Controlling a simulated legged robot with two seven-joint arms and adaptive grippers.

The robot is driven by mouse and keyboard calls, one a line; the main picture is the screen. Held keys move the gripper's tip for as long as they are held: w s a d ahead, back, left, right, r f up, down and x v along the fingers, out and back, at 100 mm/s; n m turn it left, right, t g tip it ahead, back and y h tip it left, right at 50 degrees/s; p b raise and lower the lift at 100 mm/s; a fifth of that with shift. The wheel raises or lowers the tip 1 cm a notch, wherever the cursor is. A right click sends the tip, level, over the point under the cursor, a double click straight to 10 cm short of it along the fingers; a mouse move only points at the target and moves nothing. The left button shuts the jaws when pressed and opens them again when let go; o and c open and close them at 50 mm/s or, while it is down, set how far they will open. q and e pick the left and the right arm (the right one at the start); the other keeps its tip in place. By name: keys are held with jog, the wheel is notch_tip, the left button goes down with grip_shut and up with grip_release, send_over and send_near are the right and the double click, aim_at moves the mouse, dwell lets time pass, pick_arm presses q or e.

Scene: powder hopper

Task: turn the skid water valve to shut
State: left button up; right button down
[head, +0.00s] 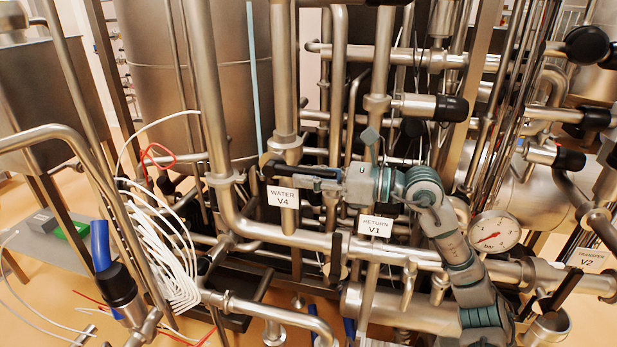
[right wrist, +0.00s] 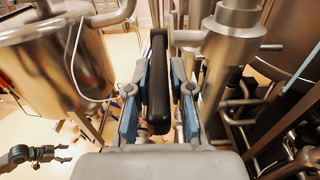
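The WATER V4 label (head: 282,196) hangs on a vertical steel pipe left of centre in the head view. Just above it is the black valve handle (head: 315,171), lying nearly level across the pipe. My right gripper (head: 304,178) reaches in from the right at the handle. In the right wrist view the black handle (right wrist: 158,90) lies between the two blue-padded fingers of the right gripper (right wrist: 160,108), with narrow gaps on both sides. My left gripper (right wrist: 58,153) shows small at the lower left of that view, its jaws apart and empty.
The RETURN V1 label (head: 376,227) and a pressure gauge (head: 494,232) are right of the handle. The TRANSFER V2 label (head: 588,260) is far right. Pipes crowd the right arm. White cables (head: 165,250) hang at left, and a steel tank (head: 160,70) stands behind.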

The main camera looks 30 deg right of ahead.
jog(key=c, duration=1.1)
grip_release()
jog(key=shift+w+f, duration=0.1)
jog(key=shift+f, duration=0.15)
jog(key=shift+c, duration=0.2)
jog(key=shift+o, duration=0.6)
jog(key=shift+w+d, duration=0.1)
jog(key=v, duration=1.2)
jog(key=shift+d+f, duration=0.1)
